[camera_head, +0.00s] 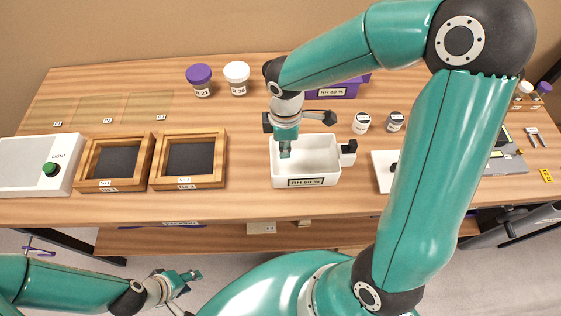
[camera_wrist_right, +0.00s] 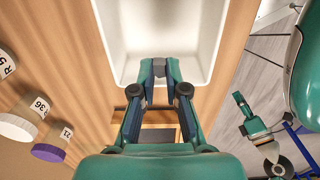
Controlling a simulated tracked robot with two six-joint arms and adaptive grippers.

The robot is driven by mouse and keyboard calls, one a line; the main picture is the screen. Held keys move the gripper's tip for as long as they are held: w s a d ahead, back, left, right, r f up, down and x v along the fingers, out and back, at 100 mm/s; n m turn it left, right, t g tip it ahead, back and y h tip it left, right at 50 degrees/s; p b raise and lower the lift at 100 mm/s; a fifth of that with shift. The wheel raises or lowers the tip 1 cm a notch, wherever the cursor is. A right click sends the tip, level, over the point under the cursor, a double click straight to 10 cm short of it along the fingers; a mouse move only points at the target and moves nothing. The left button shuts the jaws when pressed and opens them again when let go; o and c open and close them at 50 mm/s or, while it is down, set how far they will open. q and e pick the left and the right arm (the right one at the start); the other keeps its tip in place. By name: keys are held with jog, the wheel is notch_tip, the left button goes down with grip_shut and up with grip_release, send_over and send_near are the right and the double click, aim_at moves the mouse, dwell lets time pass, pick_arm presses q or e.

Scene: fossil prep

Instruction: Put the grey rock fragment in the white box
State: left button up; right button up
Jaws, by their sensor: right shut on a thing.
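The white box (camera_head: 322,160) stands on the table at centre, with a label on its front. It also shows in the right wrist view (camera_wrist_right: 205,30). My right gripper (camera_head: 285,150) points down over the left part of the box, its fingertips within the box's outline. In the right wrist view the fingertips (camera_wrist_right: 160,70) are close together over the box's near wall. No grey rock fragment shows elsewhere. My left gripper (camera_head: 184,284) is low, in front of the table, open and empty.
Two wooden framed trays (camera_head: 190,160) lie left of the box. Lidded jars (camera_head: 237,78) and a purple bin (camera_head: 335,90) stand behind. A small white block with a black top (camera_head: 348,153) adjoins the box's right side. My right arm hides part of the table's right side.

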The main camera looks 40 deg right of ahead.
aim_at(284, 166)
jog(key=shift+f, duration=3.4)
jog(key=shift+f+b, duration=0.1)
jog(key=shift+b, duration=0.25)
jog(key=o, duration=0.7)
notch_tip(284, 166, up, 12)
jog(key=shift+r+p, duration=0.15)
jog(key=shift+p, duration=0.4)
jog(key=shift+s, duration=0.15)
